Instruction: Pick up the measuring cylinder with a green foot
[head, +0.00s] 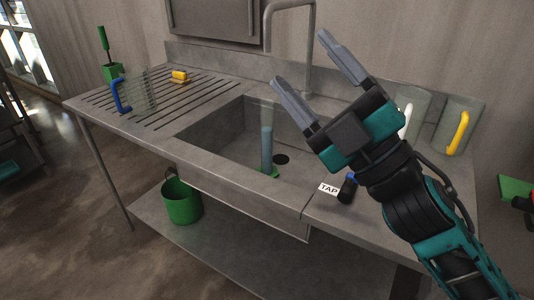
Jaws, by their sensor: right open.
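The measuring cylinder (267,148) is a tall, clear tube, bluish over most of its length, with a green foot (268,171). It stands upright in the sink basin (216,137), left of the dark drain. My right gripper (298,57) is open and empty. Its two grey fingers point up and left in front of the tap, above and to the right of the cylinder in the picture, apart from it. My left gripper is not in view.
The tap (311,50) rises behind the basin. A TAP label (328,189) and a small black item with a blue top (347,188) are on the front right ledge. A green bucket (182,204) is below.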

